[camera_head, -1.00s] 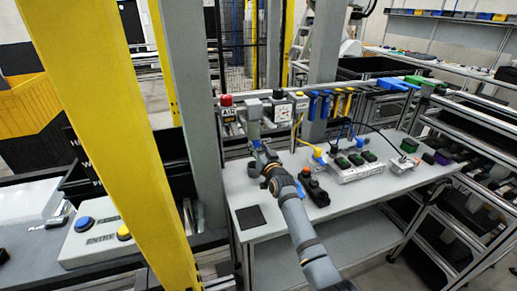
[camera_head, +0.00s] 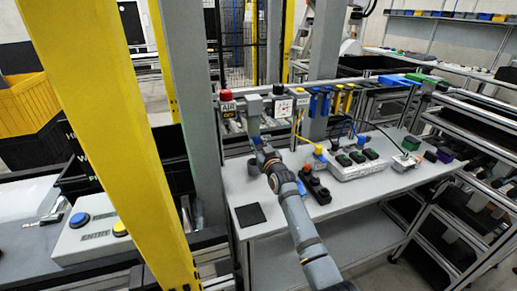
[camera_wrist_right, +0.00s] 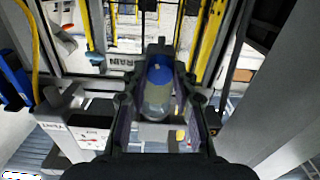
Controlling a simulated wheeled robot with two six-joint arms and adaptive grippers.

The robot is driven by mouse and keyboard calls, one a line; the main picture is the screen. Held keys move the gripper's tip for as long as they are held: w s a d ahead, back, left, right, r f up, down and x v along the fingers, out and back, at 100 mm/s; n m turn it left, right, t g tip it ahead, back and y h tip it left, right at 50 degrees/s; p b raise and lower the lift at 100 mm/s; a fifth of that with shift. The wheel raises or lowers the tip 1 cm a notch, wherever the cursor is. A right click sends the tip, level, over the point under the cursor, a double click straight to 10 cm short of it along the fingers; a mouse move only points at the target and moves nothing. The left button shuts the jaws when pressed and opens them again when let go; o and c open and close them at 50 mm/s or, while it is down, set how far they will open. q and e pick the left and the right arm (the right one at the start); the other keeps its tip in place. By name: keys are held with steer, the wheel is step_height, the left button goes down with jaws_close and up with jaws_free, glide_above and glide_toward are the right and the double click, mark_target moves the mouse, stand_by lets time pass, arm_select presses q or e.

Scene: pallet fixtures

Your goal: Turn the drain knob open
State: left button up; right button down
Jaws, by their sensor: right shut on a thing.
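The drain knob (camera_wrist_right: 160,70) shows in the right wrist view as a blue round cap on the end of a clear, pale bowl (camera_wrist_right: 158,100). A DRAIN label (camera_wrist_right: 118,63) is beside it. My right gripper (camera_wrist_right: 160,98) has its two dark fingers on either side of the bowl and knob and is shut on it. In the head view my right gripper (camera_head: 258,143) reaches up to the grey air unit (camera_head: 253,108) at the back left of the bench. My left gripper is not in view.
A red-button AIR box (camera_head: 227,102) and a gauge box (camera_head: 281,108) flank the unit. On the bench (camera_head: 350,192) are a black block with knobs (camera_head: 316,188), a pale panel with green buttons (camera_head: 357,163) and cables. A yellow post (camera_head: 115,130) stands at left.

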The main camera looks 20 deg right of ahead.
steer(key=n+b, duration=0.1)
steer(key=n, duration=0.2)
steer(key=shift+f+n+b, duration=0.1)
steer(key=shift+n+b, duration=0.2)
steer(key=shift+n, duration=0.1)
steer(key=n+b, duration=0.1)
steer(key=n, duration=0.2)
steer(key=shift+n, duration=0.3)
steer(key=n+b, duration=0.1)
steer(key=n, duration=0.2)
steer(key=shift+n+b, duration=0.5)
steer(key=shift+n, duration=1.3)
steer(key=c, duration=1.1)
jaws_free()
steer(key=shift+o, duration=0.2)
